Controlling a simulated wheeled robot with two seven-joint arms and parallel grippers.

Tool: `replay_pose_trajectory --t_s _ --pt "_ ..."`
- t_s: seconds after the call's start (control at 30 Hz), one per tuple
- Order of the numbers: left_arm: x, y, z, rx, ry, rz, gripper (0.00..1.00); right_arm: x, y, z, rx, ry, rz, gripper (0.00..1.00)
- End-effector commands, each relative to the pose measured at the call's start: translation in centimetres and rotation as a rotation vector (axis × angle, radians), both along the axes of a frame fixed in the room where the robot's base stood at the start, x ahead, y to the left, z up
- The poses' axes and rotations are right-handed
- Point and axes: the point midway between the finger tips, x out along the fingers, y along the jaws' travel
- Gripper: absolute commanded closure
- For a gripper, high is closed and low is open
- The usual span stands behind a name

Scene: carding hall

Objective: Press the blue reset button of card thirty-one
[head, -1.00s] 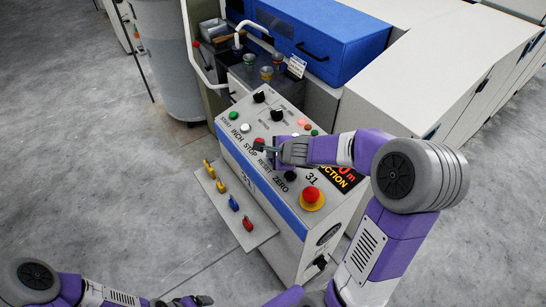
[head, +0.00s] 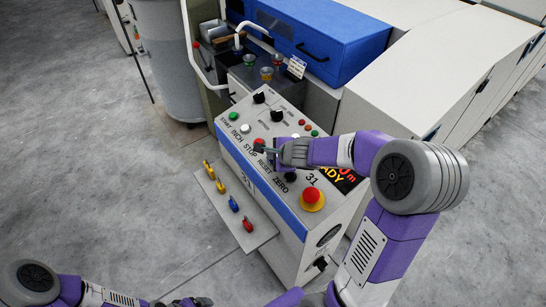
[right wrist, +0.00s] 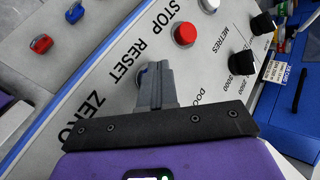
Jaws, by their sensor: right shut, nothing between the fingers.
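Card thirty-one's control panel (head: 235,142) carries the number 31 and a row of labelled buttons. The blue reset button (right wrist: 143,72) is mostly hidden by my right gripper (right wrist: 152,66); only a blue sliver shows beside the fingertips, above the RESET label. In the head view my right gripper (head: 268,150) is shut and empty, its tips at the panel face between the red stop button (head: 259,142) and the black zero button (head: 290,175). I cannot tell whether the tips touch the button. My left gripper (head: 190,301) is low at the bottom edge, its jaws unclear.
A red emergency knob on a yellow base (head: 312,196) stands near my right forearm. Black selector knobs (head: 277,116) rise behind the buttons. A shelf (head: 232,212) with yellow, blue and red handles juts from the front. Grey floor (head: 90,170) is clear on the left.

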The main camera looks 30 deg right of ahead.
Motion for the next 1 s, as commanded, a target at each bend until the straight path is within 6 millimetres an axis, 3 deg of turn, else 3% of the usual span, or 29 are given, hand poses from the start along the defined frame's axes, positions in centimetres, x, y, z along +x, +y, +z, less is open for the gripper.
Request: replay_pose_trajectory --t_s 0.27,0.67,1.0 --pt "0.0 0.0 1.4 0.0 0.0 0.0 0.14 -0.1 0.3 1.6 -0.001 0.0 0.0 1.0" --pt "0.0 0.0 1.5 0.0 0.0 0.0 0.14 -0.1 0.4 1.7 0.0 0.0 0.0 1.0" --pt "0.0 0.0 4.3 0.0 0.0 0.0 0.14 -0.1 1.2 4.8 0.001 -0.001 0.002 1.0"
